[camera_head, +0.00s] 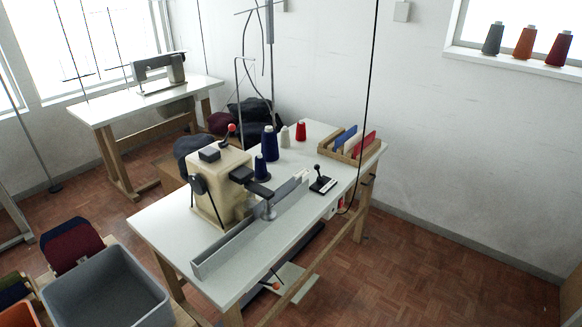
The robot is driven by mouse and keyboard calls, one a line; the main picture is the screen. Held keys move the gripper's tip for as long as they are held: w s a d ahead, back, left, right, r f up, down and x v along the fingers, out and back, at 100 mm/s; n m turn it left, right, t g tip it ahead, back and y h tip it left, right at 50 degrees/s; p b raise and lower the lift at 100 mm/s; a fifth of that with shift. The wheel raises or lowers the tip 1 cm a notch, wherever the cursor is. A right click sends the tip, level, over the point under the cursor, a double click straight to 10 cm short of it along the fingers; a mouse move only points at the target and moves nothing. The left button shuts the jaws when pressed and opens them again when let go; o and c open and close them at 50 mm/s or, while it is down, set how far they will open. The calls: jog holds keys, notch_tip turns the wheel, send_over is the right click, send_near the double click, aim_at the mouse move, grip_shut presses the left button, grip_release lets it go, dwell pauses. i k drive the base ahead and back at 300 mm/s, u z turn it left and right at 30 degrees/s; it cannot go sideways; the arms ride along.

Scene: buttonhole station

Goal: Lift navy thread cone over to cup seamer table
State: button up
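Two navy thread cones stand upright on the middle white table (165,235): a taller one (270,145) towards the back and a shorter one (260,168) just beside the beige machine. Which one the task means, I cannot tell. A second white table (105,110) at the back left bears a grey machine (158,75). No label shows which table is the cup seamer table. My gripper is not in view.
A cream cone (284,138) and a red cone (300,132) stand near the navy ones. The beige machine (222,185), a long grey trough (245,235) and a wooden rack (350,148) occupy the middle table. A grey bin (108,290) stands front left. Floor at right is clear.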

aim_at(261, 170)
jog(key=u, duration=0.2)
jog(key=i, duration=1)
jog(key=u, duration=0.15)
